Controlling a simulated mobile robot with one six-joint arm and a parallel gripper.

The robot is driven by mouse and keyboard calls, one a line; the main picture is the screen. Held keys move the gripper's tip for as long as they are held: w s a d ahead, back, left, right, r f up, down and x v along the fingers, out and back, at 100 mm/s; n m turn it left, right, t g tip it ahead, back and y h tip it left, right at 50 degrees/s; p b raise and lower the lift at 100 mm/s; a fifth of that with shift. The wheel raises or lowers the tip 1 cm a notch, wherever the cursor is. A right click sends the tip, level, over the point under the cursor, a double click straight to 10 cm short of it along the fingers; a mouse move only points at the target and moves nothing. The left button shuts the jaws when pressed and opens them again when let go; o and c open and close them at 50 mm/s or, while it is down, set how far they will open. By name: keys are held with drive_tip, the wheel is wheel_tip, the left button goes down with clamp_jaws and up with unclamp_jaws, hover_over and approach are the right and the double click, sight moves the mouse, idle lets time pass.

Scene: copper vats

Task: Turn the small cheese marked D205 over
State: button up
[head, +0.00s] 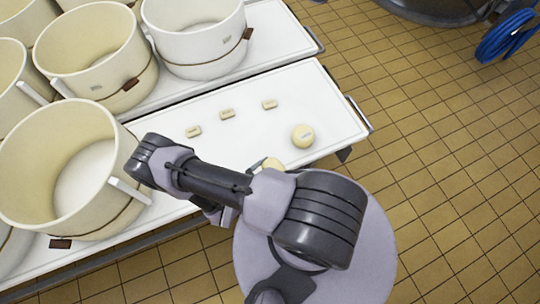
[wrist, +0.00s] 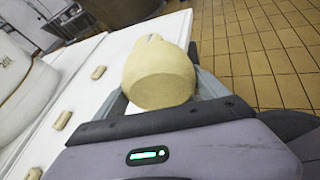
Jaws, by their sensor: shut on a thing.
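My gripper (wrist: 160,95) is shut on a small pale yellow round cheese (wrist: 158,78), with a finger on either side of it. The cheese looks tilted, and no mark can be read on the face towards the wrist camera. A second small cheese (head: 303,136) lies on the white table (head: 335,120), with a dark mark on top too small to read. I cannot tell which cheese is D205.
Three small pale blocks (head: 227,113) lie in a row on the table behind the cheeses. Several large cream vats (head: 70,120) stand at the left and back left. The table's right end is clear. A blue hose (head: 508,35) is at the far right.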

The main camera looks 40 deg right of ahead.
drive_tip(key=w+a+r+n+t+y, duration=0.1)
drive_tip(key=w+a+r+t, duration=0.1)
drive_tip(key=w+a+r, duration=0.4)
drive_tip(key=w+a+r+n+t, duration=0.2)
drive_tip(key=w+r, duration=0.6)
drive_tip(key=r, duration=0.1)
drive_tip(key=w+a+r+n+t+y, duration=0.1)
drive_tip(key=w+a+r, duration=0.1)
drive_tip(key=r, duration=0.7)
drive_tip(key=w+a+r+n+t, duration=0.1)
drive_tip(key=w+r+n, duration=0.1)
drive_tip(key=r, duration=0.7)
drive_tip(key=shift+w+a+r+t+y+b, duration=0.35)
drive_tip(key=shift+w+a+t+y, duration=0.05)
drive_tip(key=shift+w, duration=0.15)
